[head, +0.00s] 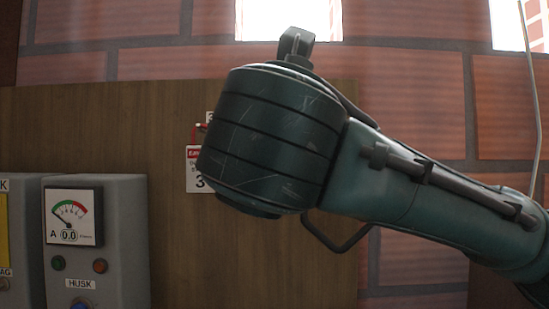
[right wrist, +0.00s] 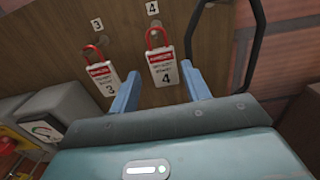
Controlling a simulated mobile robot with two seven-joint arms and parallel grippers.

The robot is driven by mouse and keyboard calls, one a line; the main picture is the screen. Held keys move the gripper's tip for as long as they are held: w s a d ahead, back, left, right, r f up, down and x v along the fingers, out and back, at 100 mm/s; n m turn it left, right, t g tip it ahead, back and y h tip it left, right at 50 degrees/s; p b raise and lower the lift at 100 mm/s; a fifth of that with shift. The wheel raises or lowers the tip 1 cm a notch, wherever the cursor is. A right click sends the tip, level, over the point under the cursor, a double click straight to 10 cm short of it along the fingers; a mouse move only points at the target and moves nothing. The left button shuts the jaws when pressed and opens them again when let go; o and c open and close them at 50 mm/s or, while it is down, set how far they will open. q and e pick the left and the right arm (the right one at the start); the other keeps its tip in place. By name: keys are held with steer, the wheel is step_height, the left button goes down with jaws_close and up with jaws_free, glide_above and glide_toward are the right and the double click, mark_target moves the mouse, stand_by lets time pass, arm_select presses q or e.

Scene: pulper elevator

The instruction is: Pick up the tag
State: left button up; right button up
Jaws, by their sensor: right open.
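Two white lockout tags with red headers and red shackles hang on a wooden board: tag 3 (right wrist: 103,78) and tag 4 (right wrist: 161,67) in the right wrist view. Tag 3 also shows partly in the head view (head: 192,172), cut off by my right arm; tag 4 is hidden there. My right gripper (right wrist: 162,82) is open, its two blue fingers pointing at the board. In the picture, tag 4 lies between the fingers, and tag 3 is left of the left finger. I cannot tell how far the fingertips are from tag 4. My left gripper is not in view.
The wooden board (head: 80,120) stands before a brick wall (head: 420,105). Number labels sit above the tags. Grey control boxes, one marked HUSK (head: 122,235) with a meter, stand at the lower left. My right arm covers much of the head view.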

steer(key=w, duration=0.2)
steer(key=w+p, duration=0.2)
steer(key=w, duration=0.1)
steer(key=shift+w+f, duration=0.3)
steer(key=shift+w, duration=0.05)
steer(key=shift+c, duration=0.6)
steer(key=c, duration=0.5)
steer(key=shift+r, duration=0.1)
